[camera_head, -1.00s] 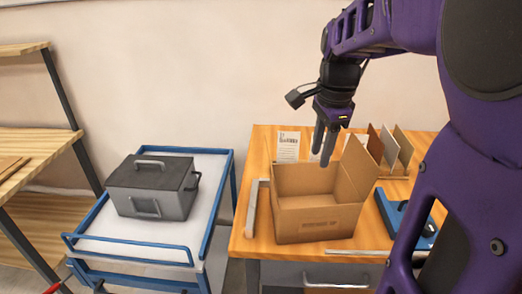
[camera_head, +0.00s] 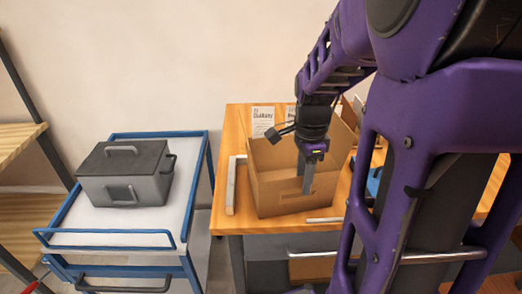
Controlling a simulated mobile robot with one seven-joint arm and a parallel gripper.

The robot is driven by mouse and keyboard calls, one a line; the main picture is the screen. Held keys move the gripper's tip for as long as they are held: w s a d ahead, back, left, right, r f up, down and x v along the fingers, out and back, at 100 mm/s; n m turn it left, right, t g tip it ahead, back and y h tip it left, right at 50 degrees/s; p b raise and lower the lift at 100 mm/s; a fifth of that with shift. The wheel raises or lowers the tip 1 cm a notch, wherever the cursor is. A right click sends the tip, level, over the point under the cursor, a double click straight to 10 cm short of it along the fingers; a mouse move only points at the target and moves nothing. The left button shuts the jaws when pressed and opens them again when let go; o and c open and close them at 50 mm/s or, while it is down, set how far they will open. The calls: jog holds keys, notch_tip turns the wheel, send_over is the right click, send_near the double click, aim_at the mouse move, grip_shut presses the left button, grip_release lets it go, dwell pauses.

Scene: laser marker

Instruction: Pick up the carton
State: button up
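The carton (camera_head: 270,194) is an open brown cardboard box standing upright on the wooden table (camera_head: 233,137). My gripper (camera_head: 308,184) points down at the carton's front wall, right of its middle. At least one finger shows in front of the cardboard, near the handle slot. Whether the other finger is inside the carton, and whether the fingers touch the wall, I cannot tell.
A blue-framed cart (camera_head: 105,238) with a grey metal box (camera_head: 125,174) stands left of the table. A pale bar (camera_head: 231,190) lies left of the carton. Printed sheets (camera_head: 263,119) lie behind it. A blue tool (camera_head: 374,184) is partly hidden at right.

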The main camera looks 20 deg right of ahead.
jog(key=b, duration=0.1)
send_over(300, 210)
jog(key=shift+w+d+f, duration=0.1)
jog(key=shift+d+f, duration=0.05)
jog(key=shift+f, duration=2.85)
grip_shut()
